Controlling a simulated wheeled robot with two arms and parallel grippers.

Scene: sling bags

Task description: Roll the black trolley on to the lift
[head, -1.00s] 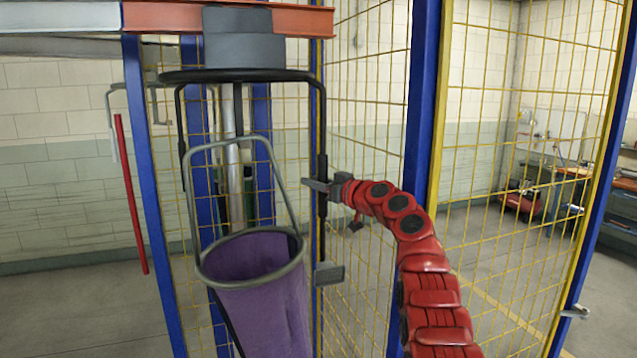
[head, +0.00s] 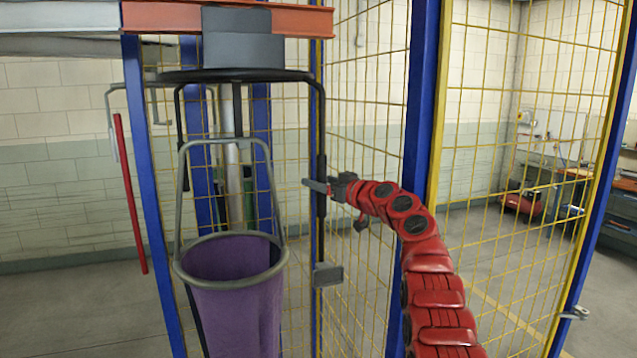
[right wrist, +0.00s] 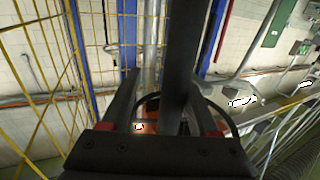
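The black trolley (head: 243,50) sits at the orange-red overhead rail (head: 160,17), with a dark block over a wide black hanger frame. The frame's right post (head: 320,245) hangs down and ends in a small grey foot. My right gripper (head: 316,187) is at this post. In the right wrist view, its fingers (right wrist: 164,112) are spread, with the black post (right wrist: 183,55) between them and a gap beside the left finger. Firm contact cannot be told. My left gripper is out of view. Which part is the lift cannot be told; a grey rail section (head: 60,18) adjoins the orange rail at left.
A purple bag (head: 235,310) with a grey hoop and handle is in front of the hanger frame. Blue posts (head: 420,120) and yellow mesh stand behind and right. A red bar (head: 130,195) is at left. Open floor shows at lower left.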

